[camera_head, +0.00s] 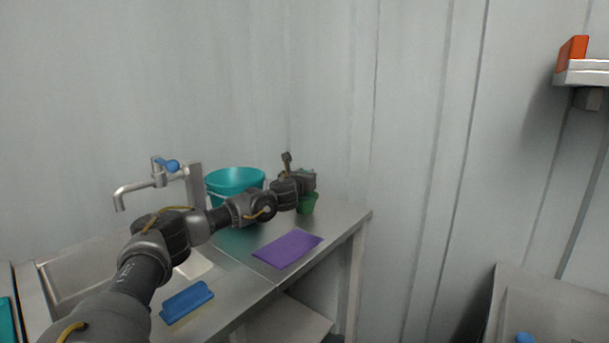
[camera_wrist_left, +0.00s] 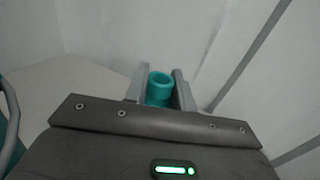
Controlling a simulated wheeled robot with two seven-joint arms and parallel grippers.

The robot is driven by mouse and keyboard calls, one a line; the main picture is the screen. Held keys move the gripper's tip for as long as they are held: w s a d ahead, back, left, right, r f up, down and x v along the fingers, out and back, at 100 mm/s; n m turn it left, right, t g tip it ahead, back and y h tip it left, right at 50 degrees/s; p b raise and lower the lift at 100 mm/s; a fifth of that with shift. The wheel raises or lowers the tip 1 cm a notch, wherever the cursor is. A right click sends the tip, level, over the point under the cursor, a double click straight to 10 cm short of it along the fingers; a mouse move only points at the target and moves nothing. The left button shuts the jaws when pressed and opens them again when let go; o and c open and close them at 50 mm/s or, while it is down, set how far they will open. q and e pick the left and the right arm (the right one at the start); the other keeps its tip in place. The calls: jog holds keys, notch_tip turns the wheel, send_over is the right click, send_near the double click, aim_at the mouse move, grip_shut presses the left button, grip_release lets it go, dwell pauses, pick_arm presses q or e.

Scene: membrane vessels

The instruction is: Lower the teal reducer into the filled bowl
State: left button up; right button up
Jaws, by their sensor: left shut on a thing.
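My left gripper (camera_head: 307,177) is at the far end of the counter, above a small green container (camera_head: 308,203). In the left wrist view its two fingers (camera_wrist_left: 160,90) are shut on the teal reducer (camera_wrist_left: 159,87), a short round piece with an open top. In the head view the reducer is mostly hidden by the gripper. A large teal bowl-like bucket (camera_head: 235,180) stands behind my left arm. I cannot see inside either vessel, so which one is filled does not show. My right gripper is not in view.
A purple mat (camera_head: 287,248) and a blue brush-like block (camera_head: 187,298) lie on the steel counter (camera_head: 235,270). A tap (camera_head: 150,186) stands at the sink on the left. A wall shelf (camera_head: 585,74) holds an orange block (camera_head: 572,53). The wall stands close behind.

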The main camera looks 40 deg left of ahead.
pick_arm(q)
jog(key=shift+f+b, duration=1.45)
jog(key=shift+f, duration=0.4)
jog(key=shift+f, duration=0.15)
